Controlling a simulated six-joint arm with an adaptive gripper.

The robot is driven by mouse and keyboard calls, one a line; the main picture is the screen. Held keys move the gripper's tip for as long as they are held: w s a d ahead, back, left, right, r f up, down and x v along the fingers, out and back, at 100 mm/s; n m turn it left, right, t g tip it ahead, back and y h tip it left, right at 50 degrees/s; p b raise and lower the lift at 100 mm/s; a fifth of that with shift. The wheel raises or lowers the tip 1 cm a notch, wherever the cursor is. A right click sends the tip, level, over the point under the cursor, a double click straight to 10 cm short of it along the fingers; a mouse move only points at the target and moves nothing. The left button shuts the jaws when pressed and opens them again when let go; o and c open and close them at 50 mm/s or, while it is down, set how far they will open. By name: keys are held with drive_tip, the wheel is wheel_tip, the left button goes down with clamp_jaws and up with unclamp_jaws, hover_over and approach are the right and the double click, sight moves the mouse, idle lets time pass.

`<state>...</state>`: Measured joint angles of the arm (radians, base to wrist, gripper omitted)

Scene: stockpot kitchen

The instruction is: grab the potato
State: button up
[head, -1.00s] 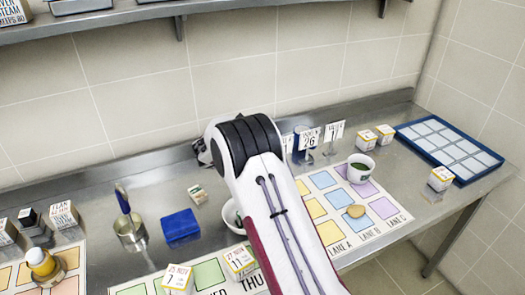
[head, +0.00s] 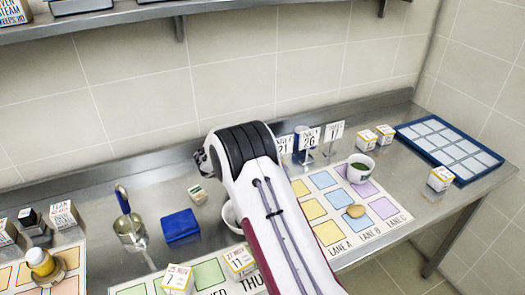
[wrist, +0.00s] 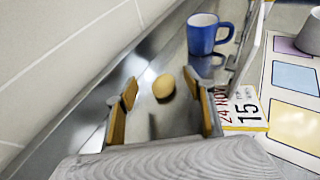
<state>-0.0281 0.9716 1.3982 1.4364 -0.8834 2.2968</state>
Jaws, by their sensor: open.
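My gripper (wrist: 160,88) is open in the wrist view, with one tan fingertip pad on each side of a smooth, brown, rounded thing, which may be the potato (wrist: 163,86). It lies on the steel counter; I cannot tell how far beyond the fingertips it is. My arm hides that spot in the head view. Another tan, oval thing (head: 355,211) lies on the lane mat (head: 333,236) in the head view; I cannot tell which of the two is the potato. My fingertips are hidden in the head view.
A blue mug (wrist: 204,36) stands beyond the brown thing, to its right. A numbered card (wrist: 244,108) is right of the right finger. The tiled wall runs along the left. In the head view, a white cup with green contents (head: 361,168) stands on the mat.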

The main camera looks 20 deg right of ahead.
drive_tip(key=shift+f, duration=0.5)
drive_tip(key=f, duration=0.2)
drive_tip(key=d+f, duration=0.1)
drive_tip(key=shift+w, duration=0.3)
drive_tip(key=shift+x, duration=0.8)
drive_tip(key=c, duration=1.2)
